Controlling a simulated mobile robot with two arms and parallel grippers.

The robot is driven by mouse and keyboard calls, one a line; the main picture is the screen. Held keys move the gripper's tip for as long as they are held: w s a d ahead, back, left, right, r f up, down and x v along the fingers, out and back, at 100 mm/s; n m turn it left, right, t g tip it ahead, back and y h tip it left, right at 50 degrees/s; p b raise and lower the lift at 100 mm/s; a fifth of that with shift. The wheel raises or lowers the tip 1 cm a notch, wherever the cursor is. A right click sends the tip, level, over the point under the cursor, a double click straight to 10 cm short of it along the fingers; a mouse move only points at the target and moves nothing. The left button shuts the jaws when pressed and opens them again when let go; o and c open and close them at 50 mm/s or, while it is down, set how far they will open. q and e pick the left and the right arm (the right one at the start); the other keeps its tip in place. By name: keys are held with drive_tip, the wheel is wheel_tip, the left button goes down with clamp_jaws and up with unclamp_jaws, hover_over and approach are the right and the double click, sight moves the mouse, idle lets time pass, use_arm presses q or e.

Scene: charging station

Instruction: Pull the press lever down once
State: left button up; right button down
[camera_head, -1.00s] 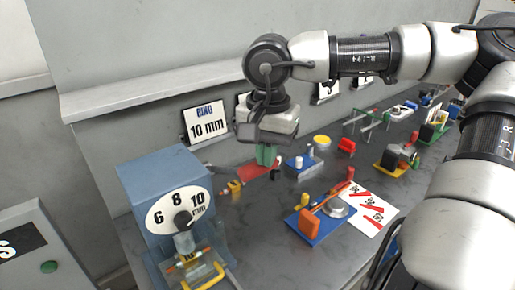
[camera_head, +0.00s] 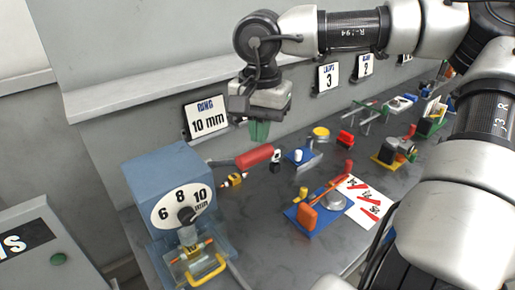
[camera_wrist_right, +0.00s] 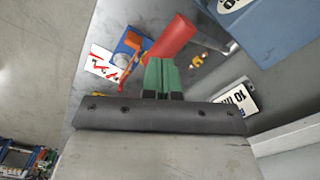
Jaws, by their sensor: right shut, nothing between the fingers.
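The press (camera_head: 150,180) is a blue-grey box with a white 6-8-10 dial, at the left of the bench. Its lever, a grey rod with a red handle (camera_head: 255,156), sticks out to the right from its rear side. My right gripper (camera_head: 259,131) has green fingers pointing down, shut and empty, just above and behind the red handle in the head view. In the right wrist view the handle (camera_wrist_right: 172,38) lies just beyond the fingertips (camera_wrist_right: 162,62); I cannot tell whether they touch. The press (camera_wrist_right: 268,25) shows at top right there. My left gripper is out of view.
A brass fitting (camera_head: 232,181) lies below the handle. A small blue fixture (camera_head: 300,156) and a blue-based tool with an orange lever (camera_head: 318,208) stand to the right. The wall with the "RING 10 mm" sign (camera_head: 207,118) is close behind.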

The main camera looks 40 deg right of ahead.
wheel_tip(320, 180, up, 6)
drive_tip(key=p, duration=0.3)
drive_tip(key=shift+f+p, duration=0.15)
drive_tip(key=shift+p, duration=0.25)
idle(0.8)
